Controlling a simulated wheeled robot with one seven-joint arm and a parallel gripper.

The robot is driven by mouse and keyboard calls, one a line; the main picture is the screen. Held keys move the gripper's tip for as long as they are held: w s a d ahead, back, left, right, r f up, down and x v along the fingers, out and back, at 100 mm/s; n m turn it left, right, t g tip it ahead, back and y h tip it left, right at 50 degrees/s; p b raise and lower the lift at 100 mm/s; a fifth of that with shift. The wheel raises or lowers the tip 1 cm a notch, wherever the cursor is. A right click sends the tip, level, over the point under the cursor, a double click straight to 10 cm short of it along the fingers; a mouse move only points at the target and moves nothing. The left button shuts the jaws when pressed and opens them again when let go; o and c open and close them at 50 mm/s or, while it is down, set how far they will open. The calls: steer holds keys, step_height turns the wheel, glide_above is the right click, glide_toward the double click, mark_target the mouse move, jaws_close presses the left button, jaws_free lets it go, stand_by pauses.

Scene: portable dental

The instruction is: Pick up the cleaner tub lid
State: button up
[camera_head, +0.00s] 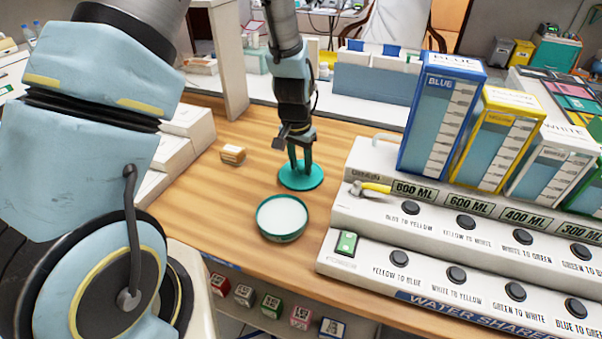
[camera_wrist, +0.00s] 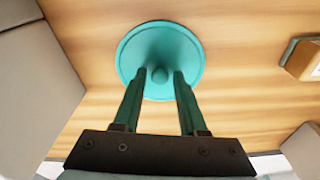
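The cleaner tub lid (camera_head: 301,183) is a flat teal disc with a small knob, lying on the wooden table just behind the tub. The round teal tub (camera_head: 282,236), with white contents, stands open in front of it. My gripper (camera_head: 300,167) points down over the lid. In the wrist view the gripper (camera_wrist: 160,76) has its two fingers apart, one on each side of the knob on the lid (camera_wrist: 160,42). A narrow gap seems to show between the knob and each finger. The fingertips' exact height over the disc is hard to tell.
A small wooden block (camera_head: 232,155) lies left of the lid, and it also shows in the wrist view (camera_wrist: 305,60). White boxes (camera_head: 188,125) stand at the left. The water-sharing console (camera_head: 350,210) with its coloured containers fills the right. Bare table surrounds the lid.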

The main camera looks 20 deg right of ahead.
jaws_close()
steer(key=shift+r, duration=0.15)
stand_by(0.4)
